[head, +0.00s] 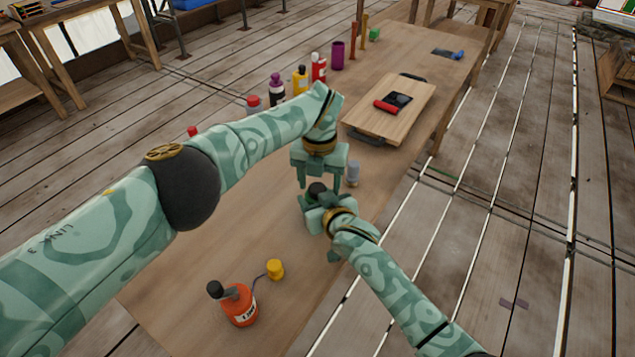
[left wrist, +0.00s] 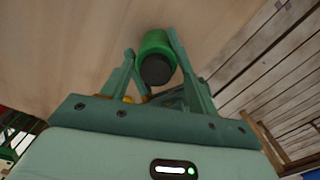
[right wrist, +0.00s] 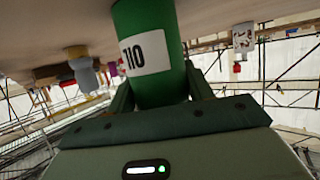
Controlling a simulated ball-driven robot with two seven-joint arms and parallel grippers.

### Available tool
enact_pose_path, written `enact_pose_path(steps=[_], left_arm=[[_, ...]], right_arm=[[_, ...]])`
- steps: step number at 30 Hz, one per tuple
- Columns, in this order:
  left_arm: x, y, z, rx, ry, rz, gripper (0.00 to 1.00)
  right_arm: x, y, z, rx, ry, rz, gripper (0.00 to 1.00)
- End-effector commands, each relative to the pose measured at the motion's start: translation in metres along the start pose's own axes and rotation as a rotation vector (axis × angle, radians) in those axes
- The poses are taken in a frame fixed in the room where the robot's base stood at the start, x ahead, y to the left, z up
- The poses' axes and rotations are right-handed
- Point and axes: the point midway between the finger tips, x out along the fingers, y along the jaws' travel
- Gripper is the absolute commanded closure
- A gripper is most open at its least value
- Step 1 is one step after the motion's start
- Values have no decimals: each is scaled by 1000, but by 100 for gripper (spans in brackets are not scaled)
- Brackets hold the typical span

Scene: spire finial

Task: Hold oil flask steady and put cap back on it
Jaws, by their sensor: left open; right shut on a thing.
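The oil flask is a green cylinder with a white label, upside down in the right wrist view (right wrist: 150,75). Its dark round top (head: 316,188) looks like a cap; I cannot tell how it is seated. My right gripper (head: 322,212) is shut around the flask's body, which it mostly hides in the head view. My left gripper (head: 325,184) is open above, pointing down, with its fingers either side of the dark top. The left wrist view shows the dark top (left wrist: 157,70) between the fingers, nearer the right one.
A grey cylinder (head: 353,173) stands close right of the grippers. An orange bottle (head: 238,305) with a corded yellow piece (head: 275,269) is at the front. A board (head: 400,112) lies further back, with several bottles along the left edge. The table between is clear.

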Motion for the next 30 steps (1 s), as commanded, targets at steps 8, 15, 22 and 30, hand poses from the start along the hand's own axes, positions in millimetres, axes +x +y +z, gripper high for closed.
enact_pose_path(steps=[8,15,22,30], left_arm=[[-58,4,2,-2,-6,7,41],[-99,4,1,-5,-5,8,41],[-111,4,1,-5,-3,8,41],[-111,4,1,-5,-3,8,41]], right_arm=[[0,1,0,1,0,2,100],[0,2,0,1,0,3,100],[0,2,0,1,0,3,100],[0,2,0,1,0,3,38]])
